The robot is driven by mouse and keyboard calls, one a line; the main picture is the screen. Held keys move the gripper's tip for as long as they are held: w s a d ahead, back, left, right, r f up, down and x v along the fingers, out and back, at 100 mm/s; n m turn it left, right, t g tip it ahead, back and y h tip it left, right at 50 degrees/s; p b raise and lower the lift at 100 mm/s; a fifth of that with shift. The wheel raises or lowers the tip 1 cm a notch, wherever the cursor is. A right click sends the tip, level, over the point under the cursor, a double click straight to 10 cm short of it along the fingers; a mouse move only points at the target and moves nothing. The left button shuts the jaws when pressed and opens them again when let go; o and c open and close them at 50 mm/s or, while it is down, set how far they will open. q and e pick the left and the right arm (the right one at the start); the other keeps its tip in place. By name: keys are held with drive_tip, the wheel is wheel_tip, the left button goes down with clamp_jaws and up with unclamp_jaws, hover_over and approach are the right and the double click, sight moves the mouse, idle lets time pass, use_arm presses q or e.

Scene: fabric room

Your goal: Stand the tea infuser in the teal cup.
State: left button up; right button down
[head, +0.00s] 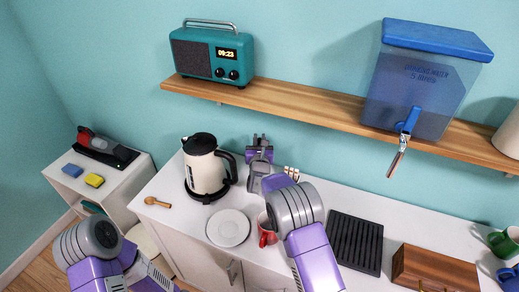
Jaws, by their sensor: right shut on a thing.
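My right arm reaches in from the bottom right over the white counter. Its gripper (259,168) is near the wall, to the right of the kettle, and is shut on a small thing. That thing is mostly hidden by the gripper; I take it to be the tea infuser but cannot make out its shape. I cannot make out a teal cup; my right arm hides part of the counter. A red mug (266,232) stands partly behind that arm. My left arm is low at the bottom left, and its gripper does not show.
A kettle (204,168), white plate (228,228) and wooden spoon (157,202) are on the left. A black ribbed tray (354,243), wooden box (432,270), green mug (504,243) and blue mug (508,279) are on the right. A shelf (310,102) overhangs, with a radio (211,52) and water dispenser (424,85).

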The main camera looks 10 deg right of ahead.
drive_tip(key=shift+f, duration=1.65)
drive_tip(key=shift+f+b, duration=0.15)
drive_tip(key=shift+b, duration=0.25)
drive_tip(key=c, duration=1)
unclamp_jaws()
drive_tip(key=shift+c, duration=0.2)
drive_tip(key=shift+r, duration=0.2)
drive_tip(key=shift+s+r+p, duration=0.1)
drive_tip(key=shift+p, duration=0.25)
drive_tip(key=s+a, duration=0.2)
drive_tip(key=s, duration=0.9)
drive_tip(key=shift+s, duration=0.35)
